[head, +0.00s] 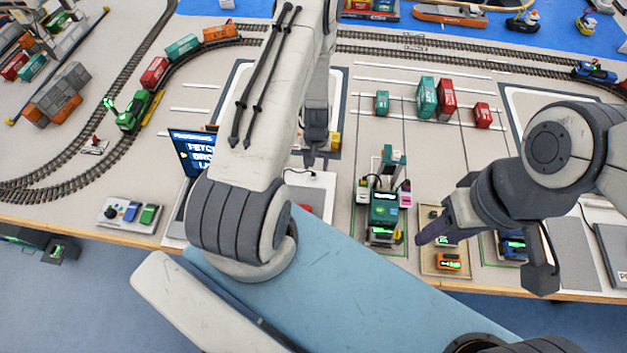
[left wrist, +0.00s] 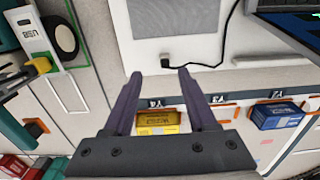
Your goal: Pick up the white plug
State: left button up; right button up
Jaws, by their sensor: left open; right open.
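I cannot make out a clearly white plug. A small dark plug-like end (left wrist: 166,62) on a black cable (left wrist: 226,40) lies on a pale panel (left wrist: 205,55) in the left wrist view. My left gripper (left wrist: 160,75) is open and empty, with this end just beyond its fingertips, roughly midway between them. In the head view my left gripper (head: 317,161) hangs over a pale pad (head: 327,188) that carries the black cable. My right gripper (head: 487,255) is open at the right, above a tan tray (head: 431,265), apart from the cable.
A small dark-green machine (head: 384,207) stands right of the pad. An orange block (head: 448,262) lies in the tray. Containers (head: 446,99) stand farther back. Yellow (left wrist: 157,117) and blue (left wrist: 277,115) boxes show in the wrist view.

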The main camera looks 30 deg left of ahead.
aim_at(314, 174)
pick_arm(q)
jog(key=shift+s+a+f+b, duration=0.1)
jog(key=shift+a+f+b, duration=0.1)
jog(key=shift+f+b, duration=1.2)
jog(key=shift+a+f+b, duration=0.15)
jog(key=shift+f+b, duration=1.05)
jog(key=shift+f, duration=0.3)
jog(key=shift+r, duration=0.1)
grip_shut()
